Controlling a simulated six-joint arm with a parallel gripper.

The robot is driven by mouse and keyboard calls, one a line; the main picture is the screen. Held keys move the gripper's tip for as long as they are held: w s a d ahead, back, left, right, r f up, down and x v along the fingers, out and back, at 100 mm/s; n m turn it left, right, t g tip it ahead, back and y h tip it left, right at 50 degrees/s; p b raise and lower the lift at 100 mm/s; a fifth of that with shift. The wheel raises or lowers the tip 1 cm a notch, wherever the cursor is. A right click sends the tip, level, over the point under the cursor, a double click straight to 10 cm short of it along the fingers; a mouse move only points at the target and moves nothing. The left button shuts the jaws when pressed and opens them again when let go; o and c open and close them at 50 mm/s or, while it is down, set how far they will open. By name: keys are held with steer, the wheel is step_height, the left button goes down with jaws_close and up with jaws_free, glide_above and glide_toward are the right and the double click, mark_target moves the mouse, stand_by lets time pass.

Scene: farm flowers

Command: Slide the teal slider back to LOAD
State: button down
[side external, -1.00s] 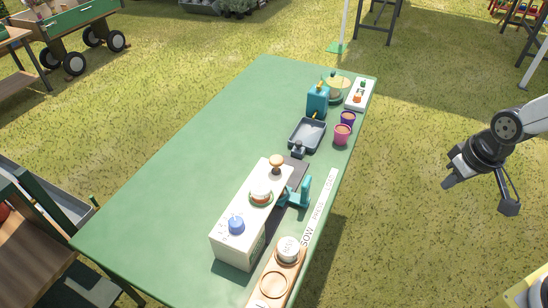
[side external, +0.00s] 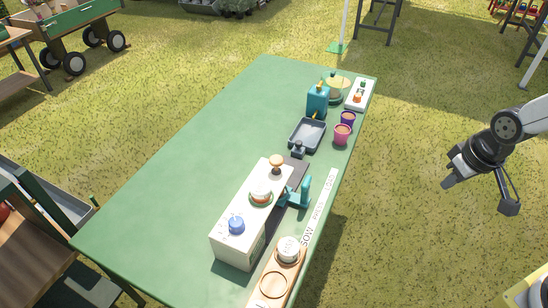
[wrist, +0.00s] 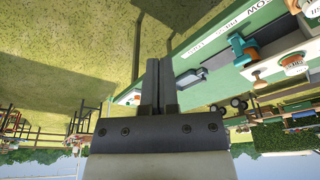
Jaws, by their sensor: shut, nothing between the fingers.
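The teal slider (side external: 302,196) stands at the front side of the white machine (side external: 232,250), with its upright handle beside the PRESS word. It also shows in the wrist view (wrist: 240,46). The white label strip (side external: 319,211) along the table edge reads SOW, PRESS and LOAD, with LOAD at the far end. My gripper (side external: 448,183) hangs over the grass to the right of the table, well apart from the slider. In the wrist view its two fingers (wrist: 159,72) lie together, shut and empty.
A wooden tray (side external: 284,270) with a white-topped pot is at the near end of the strip. A dark tray (side external: 307,134), a teal can (side external: 317,98), a pink pot (side external: 342,135) and a purple pot (side external: 348,118) stand beyond. The left of the green table (side external: 180,170) is clear.

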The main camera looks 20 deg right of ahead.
steer(key=c, duration=1.3)
jaws_free()
steer(key=o, duration=1.1)
steer(key=shift+w+a, duration=0.2)
steer(key=shift+w, duration=0.25)
steer(key=shift+c, duration=0.2)
steer(key=shift+o, duration=1.2)
steer(key=w+a+n, duration=0.2)
steer(key=w+a, duration=0.1)
steer(key=w, duration=0.3)
steer(key=shift+g, duration=0.3)
steer(key=w+a+f+n, duration=0.2)
steer(key=w+a, duration=0.2)
steer(key=a, duration=0.1)
steer(key=w+a+f+n+g, duration=0.1)
steer(key=w+a+f+n, duration=0.1)
steer(key=w+a, duration=0.3)
steer(key=w+a+f+n+g, duration=0.1)
steer(key=w+a+f+n, duration=0.1)
steer(key=w+a, duration=0.3)
steer(key=shift+w+a+n, duration=0.2)
steer(key=shift+a+n, duration=0.2)
steer(key=shift+a, duration=0.4)
steer(key=shift+w+a+f, duration=0.1)
steer(key=shift+a, duration=0.1)
